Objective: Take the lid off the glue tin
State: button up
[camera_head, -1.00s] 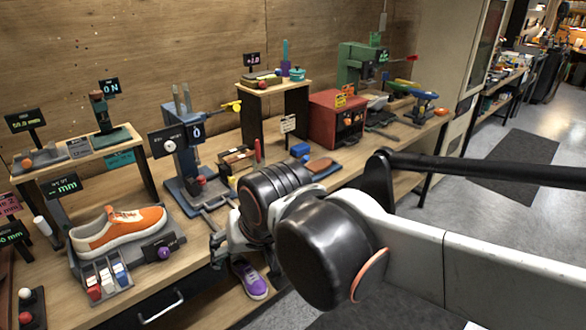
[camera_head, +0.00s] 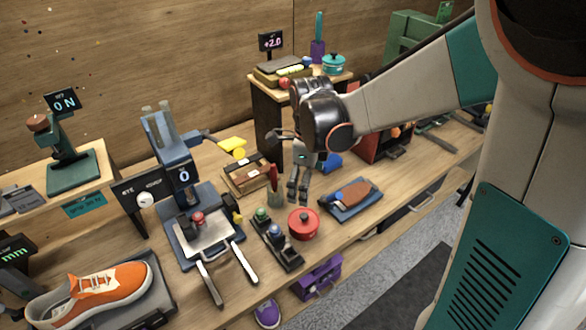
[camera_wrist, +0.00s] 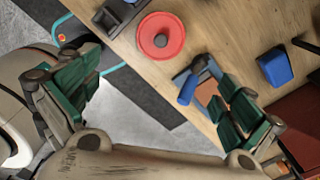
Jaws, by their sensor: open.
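A round red tin (camera_head: 303,224) with a red knobbed lid sits upright on the bench, lid on. In the wrist view its red lid (camera_wrist: 161,37) shows from above, beyond and between my spread fingers. A teal lidded pot (camera_head: 333,65) stands on the raised shelf behind; I cannot tell from labels which is the glue tin. My gripper (camera_head: 298,192) hangs fingers-down over the bench, behind the red tin and apart from it. In the wrist view my gripper (camera_wrist: 157,103) is open, with nothing between its green-padded fingers.
A tool holder with a red-handled tool (camera_head: 274,182) stands close to my gripper. A blue block (camera_wrist: 275,66) is nearby.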

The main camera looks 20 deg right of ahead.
aim_at(306, 216)
notch_tip(306, 216, down, 14)
jog(key=b, duration=0.5)
jog(key=shift+d, duration=0.1)
jog(key=shift+s+r, duration=0.1)
jog(key=c, duration=1.2)
jog(key=shift+c, duration=0.2)
